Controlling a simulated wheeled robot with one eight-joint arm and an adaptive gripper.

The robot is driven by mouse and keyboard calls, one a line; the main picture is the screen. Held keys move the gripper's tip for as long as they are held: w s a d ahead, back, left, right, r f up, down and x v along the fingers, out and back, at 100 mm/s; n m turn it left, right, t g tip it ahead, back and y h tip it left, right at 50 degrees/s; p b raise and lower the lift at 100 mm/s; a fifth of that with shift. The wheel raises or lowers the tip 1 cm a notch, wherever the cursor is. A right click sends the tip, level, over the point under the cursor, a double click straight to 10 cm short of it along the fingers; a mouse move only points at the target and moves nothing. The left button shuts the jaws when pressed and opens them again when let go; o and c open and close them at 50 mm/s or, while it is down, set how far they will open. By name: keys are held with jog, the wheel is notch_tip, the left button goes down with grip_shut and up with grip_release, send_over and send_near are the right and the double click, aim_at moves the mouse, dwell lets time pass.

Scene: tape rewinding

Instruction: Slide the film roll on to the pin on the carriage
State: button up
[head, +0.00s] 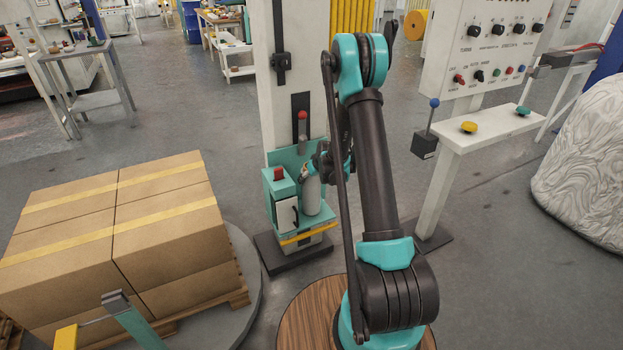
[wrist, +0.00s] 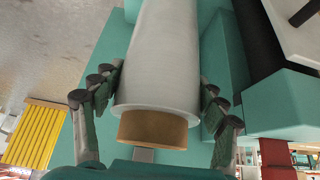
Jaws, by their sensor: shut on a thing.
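The film roll is a pale grey-white cylinder; in the wrist view (wrist: 160,70) its brown core (wrist: 153,129) sticks out of the near end. In the head view, the roll (head: 312,196) stands upright, within the teal carriage's outline (head: 279,190). My gripper (wrist: 160,97) is shut on the roll, with a dark jointed finger on each side. In the head view my gripper (head: 312,169) is at the roll's top, partly behind my arm. The carriage also fills much of the wrist view (wrist: 115,50). The pin is not visible; I cannot tell whether the roll is around it.
The carriage is on a white mast (head: 297,75). Wrapped cartons (head: 115,220) stand on a pallet on the round turntable (head: 248,270) at left. A control panel (head: 490,45) with a white shelf stands at right. A wrapped load (head: 590,165) is at far right.

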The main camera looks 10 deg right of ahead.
jog(key=shift+f, duration=0.35)
jog(key=o, duration=1.9)
jog(key=shift+o, duration=0.7)
notch_tip(320, 180, up, 8)
jog(key=shift+r, duration=0.1)
jog(key=v, duration=1.2)
